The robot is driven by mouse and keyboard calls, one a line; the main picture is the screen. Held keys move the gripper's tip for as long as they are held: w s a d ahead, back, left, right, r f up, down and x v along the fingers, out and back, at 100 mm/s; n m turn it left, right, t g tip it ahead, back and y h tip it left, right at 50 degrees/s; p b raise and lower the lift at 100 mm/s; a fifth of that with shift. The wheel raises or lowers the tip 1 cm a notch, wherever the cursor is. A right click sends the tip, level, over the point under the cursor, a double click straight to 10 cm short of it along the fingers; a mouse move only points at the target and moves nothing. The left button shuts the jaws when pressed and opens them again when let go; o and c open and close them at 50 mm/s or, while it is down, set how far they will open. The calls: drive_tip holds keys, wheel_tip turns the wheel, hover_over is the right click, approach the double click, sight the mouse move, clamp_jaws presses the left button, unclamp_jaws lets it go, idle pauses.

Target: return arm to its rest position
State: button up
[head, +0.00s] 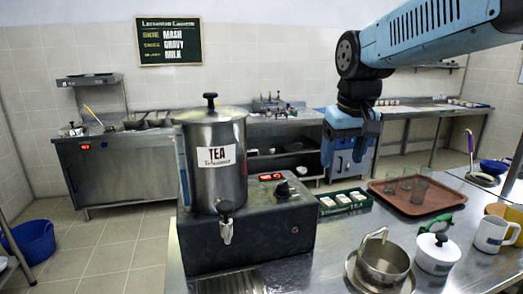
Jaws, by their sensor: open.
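My blue arm reaches in from the upper right in the head view. My gripper (345,150) hangs from it with its fingers pointing down. It is open, and I see nothing held between the fingers. It appears above and behind the steel counter (325,262), to the right of the tea urn (216,165); its exact distance is hard to tell. No contact with anything shows.
The urn stands on a dark heater (250,235). To its right are a green tray of small blocks (342,208), a brown tray (400,204) with glasses, a steel pan (384,262), a white lidded pot (437,256) and a white mug (492,236).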

drive_tip(key=s+d+f+m+t, duration=0.1)
drive_tip(key=s+d+f, duration=0.1)
drive_tip(key=s, duration=0.3)
drive_tip(key=s+d+f+m+t, duration=0.1)
drive_tip(key=s+d+f, duration=0.2)
drive_tip(key=s, duration=0.3)
drive_tip(key=shift+s+d+t, duration=0.3)
drive_tip(key=shift+d, duration=0.2)
idle(0.4)
